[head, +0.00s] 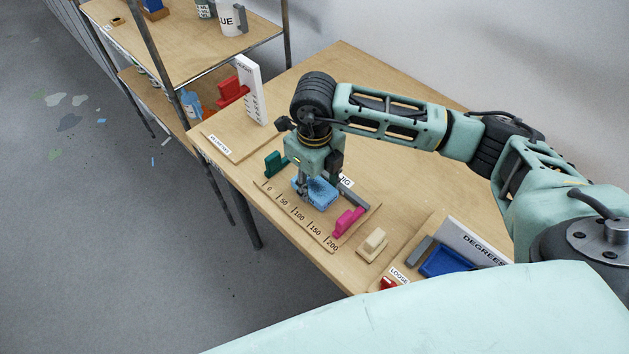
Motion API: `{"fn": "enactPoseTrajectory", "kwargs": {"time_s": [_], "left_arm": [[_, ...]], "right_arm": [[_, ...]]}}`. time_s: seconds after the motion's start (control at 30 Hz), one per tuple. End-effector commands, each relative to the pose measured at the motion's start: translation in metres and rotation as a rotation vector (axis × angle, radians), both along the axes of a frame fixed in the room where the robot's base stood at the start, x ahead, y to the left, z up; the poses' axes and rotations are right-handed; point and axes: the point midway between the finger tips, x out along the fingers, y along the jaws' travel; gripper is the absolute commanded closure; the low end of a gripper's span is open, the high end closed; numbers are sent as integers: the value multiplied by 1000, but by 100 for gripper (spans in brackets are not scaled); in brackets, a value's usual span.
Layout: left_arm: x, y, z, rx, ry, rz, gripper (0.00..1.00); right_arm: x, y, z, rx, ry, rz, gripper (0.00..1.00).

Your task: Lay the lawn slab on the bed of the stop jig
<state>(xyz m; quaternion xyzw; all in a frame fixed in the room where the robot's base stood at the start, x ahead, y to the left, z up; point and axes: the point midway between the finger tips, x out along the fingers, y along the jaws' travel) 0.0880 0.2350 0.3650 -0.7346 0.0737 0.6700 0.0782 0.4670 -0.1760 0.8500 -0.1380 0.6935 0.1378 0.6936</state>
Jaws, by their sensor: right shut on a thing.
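A blue, rough-topped slab (320,194), which I take for the lawn slab, is at the middle of the stop jig. The jig (318,234) is a wooden board with a scale from 0 to 200, a dark green block (275,163) at its left end, a pink stop (347,222) near its right end and a grey fence behind. My right gripper (305,192) points down and is shut on the slab's left part. I cannot tell whether the slab touches the bed. The gripper hides part of the slab and fence. My left gripper is out of view.
A wooden stand with a red piece (231,92) and a white scale plate (251,90) is at the back left. A cream block on a wooden base (373,243) stands right of the jig, near a blue tray (446,262). Shelves stand at the upper left.

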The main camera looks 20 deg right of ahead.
Motion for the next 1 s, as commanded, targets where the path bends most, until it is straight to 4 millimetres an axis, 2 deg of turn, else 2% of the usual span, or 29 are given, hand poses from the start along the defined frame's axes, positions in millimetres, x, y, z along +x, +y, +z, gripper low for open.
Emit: {"fn": "enactPoseTrajectory", "kwargs": {"time_s": [0.3, 0.33, 0.57, 1.0], "left_arm": [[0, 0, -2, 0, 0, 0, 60], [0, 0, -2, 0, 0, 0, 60], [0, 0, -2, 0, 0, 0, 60], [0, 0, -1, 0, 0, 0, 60]], "right_arm": [[0, 0, -2, 0, 0, 0, 66], [0, 0, -2, 0, 0, 0, 57], [0, -1, -1, -1, 0, -1, 37], [1, -1, 0, -3, -1, -2, 36]]}}
